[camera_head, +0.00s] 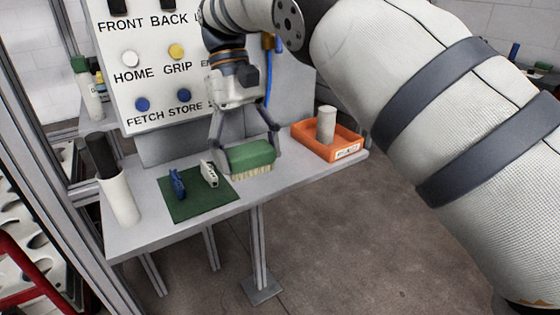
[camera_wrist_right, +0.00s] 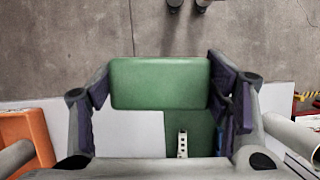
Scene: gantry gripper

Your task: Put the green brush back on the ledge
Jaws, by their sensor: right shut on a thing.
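The green brush (camera_head: 251,158) has a green block and pale bristles pointing down. My right gripper (camera_head: 246,146) is shut on it, one finger at each end, near the front edge of the grey ledge (camera_head: 285,167). In the right wrist view the brush (camera_wrist_right: 160,83) lies between the two fingers of the gripper (camera_wrist_right: 160,88). I cannot tell whether the bristles touch the ledge. My left gripper is not in view.
A dark green mat (camera_head: 195,208) holds a blue item (camera_head: 177,184) and a white item (camera_head: 209,174). An orange bin (camera_head: 341,150) with a pale cylinder (camera_head: 326,124) stands right. A white cylinder with black top (camera_head: 119,197) stands left. A button panel (camera_head: 160,75) rises behind.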

